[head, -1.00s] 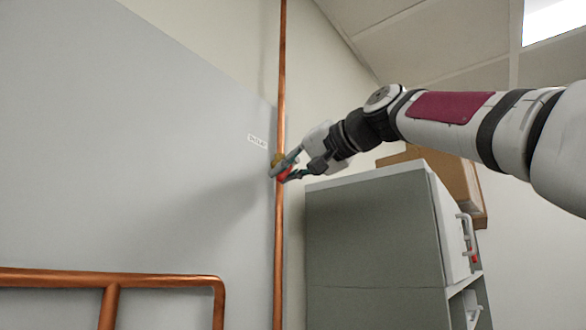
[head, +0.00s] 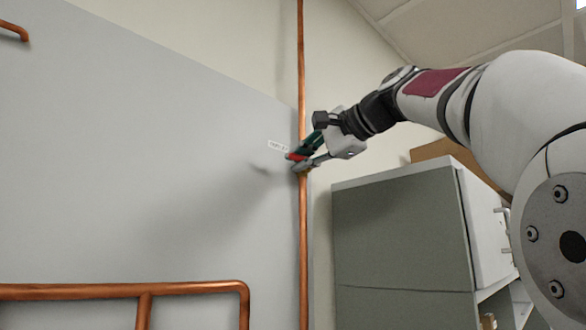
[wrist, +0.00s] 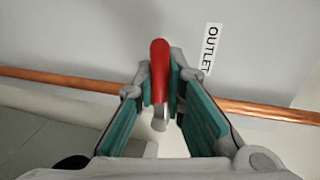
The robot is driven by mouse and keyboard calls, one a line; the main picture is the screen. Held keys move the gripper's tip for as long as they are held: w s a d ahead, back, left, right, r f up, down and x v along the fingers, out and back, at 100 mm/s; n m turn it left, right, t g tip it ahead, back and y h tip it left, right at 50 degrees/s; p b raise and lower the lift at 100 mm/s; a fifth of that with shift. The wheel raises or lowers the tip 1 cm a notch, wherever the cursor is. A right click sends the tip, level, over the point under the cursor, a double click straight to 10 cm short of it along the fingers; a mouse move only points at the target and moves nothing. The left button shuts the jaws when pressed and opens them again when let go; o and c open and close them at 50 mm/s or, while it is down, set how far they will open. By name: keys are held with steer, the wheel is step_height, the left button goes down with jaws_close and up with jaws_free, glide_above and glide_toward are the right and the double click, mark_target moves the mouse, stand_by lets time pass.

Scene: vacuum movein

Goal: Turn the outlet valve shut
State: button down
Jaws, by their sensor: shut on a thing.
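The outlet valve's red handle (wrist: 160,72) is between the two fingers of my gripper (wrist: 163,85) in the wrist view. The handle lies across the copper pipe (wrist: 262,110), its red end toward the side with the OUTLET label (wrist: 212,48). In the head view the red handle (head: 296,157) shows just left of the vertical pipe (head: 303,240). My gripper (head: 304,161) is shut on it, coming from the upper right. The fingers and handle hide most of the valve body.
A grey wall panel (head: 130,170) stands behind the pipe on the left. Another copper pipe frame (head: 190,288) runs along the lower left. A grey cabinet (head: 400,230) stands right of the pipe, below my arm, with a brown box (head: 445,152) on top.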

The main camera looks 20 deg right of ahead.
steer(key=shift+r+m, duration=0.1)
steer(key=shift+m, duration=0.2)
stand_by(0.4)
steer(key=c, duration=1.6)
jaws_free()
steer(key=shift+c, duration=0.2)
steer(key=v, duration=1.2)
